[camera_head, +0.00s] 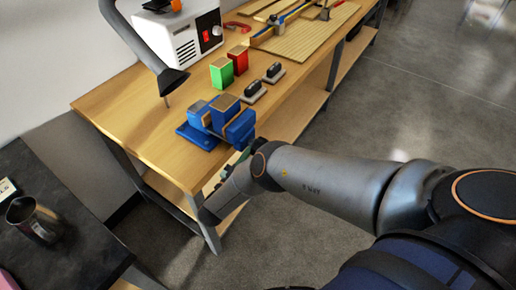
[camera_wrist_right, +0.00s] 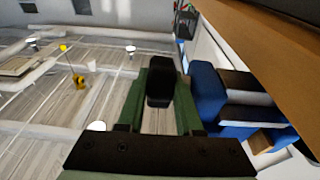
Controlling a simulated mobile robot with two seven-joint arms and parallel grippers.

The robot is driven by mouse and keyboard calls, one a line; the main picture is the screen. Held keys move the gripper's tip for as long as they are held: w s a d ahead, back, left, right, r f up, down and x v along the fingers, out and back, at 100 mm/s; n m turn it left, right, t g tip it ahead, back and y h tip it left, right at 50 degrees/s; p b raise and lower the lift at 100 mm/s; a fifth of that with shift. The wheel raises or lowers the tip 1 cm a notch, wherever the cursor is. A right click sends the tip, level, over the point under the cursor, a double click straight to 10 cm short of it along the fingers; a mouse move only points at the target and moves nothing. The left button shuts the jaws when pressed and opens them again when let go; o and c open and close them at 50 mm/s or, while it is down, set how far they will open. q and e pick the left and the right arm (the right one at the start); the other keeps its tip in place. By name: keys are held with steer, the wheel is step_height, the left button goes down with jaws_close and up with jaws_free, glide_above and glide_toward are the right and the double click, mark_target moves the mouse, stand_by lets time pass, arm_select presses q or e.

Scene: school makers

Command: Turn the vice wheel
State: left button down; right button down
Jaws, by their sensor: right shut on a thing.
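The blue vice (camera_head: 206,118) is fixed at the front edge of the wooden workbench, with a wooden block in its jaws. It also shows in the right wrist view (camera_wrist_right: 209,92), to the right of my fingers. My right gripper (camera_head: 243,153) reaches to the front of the vice, just below the bench edge. In the right wrist view my green right gripper (camera_wrist_right: 160,85) is shut at the vice's front side. The vice wheel is mostly hidden by the gripper and cannot be made out clearly. My left gripper is not in view.
Green (camera_head: 221,73) and red (camera_head: 238,60) blocks and two black-knobbed pieces (camera_head: 273,72) stand behind the vice. A white machine (camera_head: 183,38) and a lamp (camera_head: 168,78) are farther back. A dark counter with a metal mug (camera_head: 34,221) is at left.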

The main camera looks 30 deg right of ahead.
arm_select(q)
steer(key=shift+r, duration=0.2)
arm_select(e)
steer(key=shift+w+a+r+t+h, duration=0.1)
steer(key=shift+w+a+t+h, duration=0.05)
steer(key=shift+w+t+h, duration=0.2)
steer(key=c, duration=0.9)
jaws_free()
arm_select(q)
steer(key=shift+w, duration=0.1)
arm_select(e)
steer(key=shift+o, duration=0.2)
steer(key=shift+a+f, duration=0.1)
steer(key=shift+f, duration=0.1)
